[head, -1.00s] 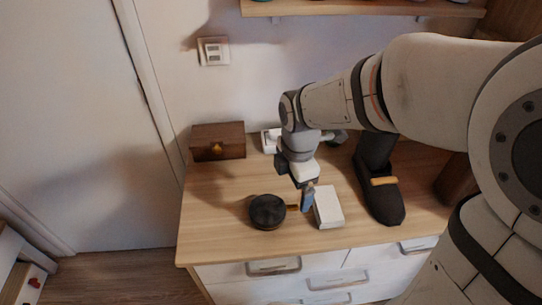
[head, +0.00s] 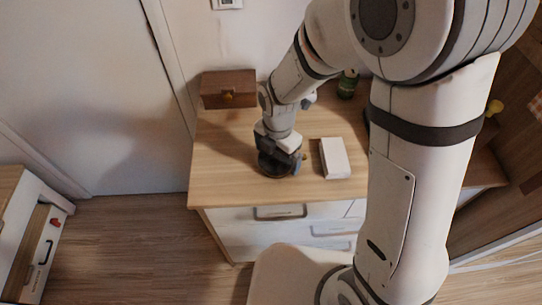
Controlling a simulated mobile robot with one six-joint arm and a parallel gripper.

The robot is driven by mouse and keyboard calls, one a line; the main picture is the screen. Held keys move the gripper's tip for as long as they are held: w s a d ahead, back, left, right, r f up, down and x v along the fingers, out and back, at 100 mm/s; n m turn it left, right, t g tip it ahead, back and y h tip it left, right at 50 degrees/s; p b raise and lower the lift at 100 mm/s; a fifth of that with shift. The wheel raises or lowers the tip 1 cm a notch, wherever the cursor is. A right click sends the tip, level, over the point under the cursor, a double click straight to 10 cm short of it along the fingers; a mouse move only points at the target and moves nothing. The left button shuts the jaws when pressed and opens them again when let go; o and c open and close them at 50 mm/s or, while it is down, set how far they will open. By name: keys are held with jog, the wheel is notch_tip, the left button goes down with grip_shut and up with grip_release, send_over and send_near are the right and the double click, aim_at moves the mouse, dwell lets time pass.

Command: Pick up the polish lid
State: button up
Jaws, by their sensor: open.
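The polish lid appears to be the dark round, low object (head: 265,167) on the wooden dresser top, near its front edge. Only part of it shows, as my gripper covers much of it. My gripper (head: 284,163) is open and points down right over the dark round object. I cannot tell whether its fingers touch it or stand around it.
A white box (head: 334,158) lies just right of my gripper on the dresser top (head: 228,170). A brown wooden box (head: 228,91) stands at the back left, and a green bottle or can (head: 347,84) at the back. The front left of the top is clear.

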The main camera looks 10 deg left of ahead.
jog(key=shift+c, duration=0.4)
jog(key=c, duration=0.6)
jog(key=shift+r, duration=0.1)
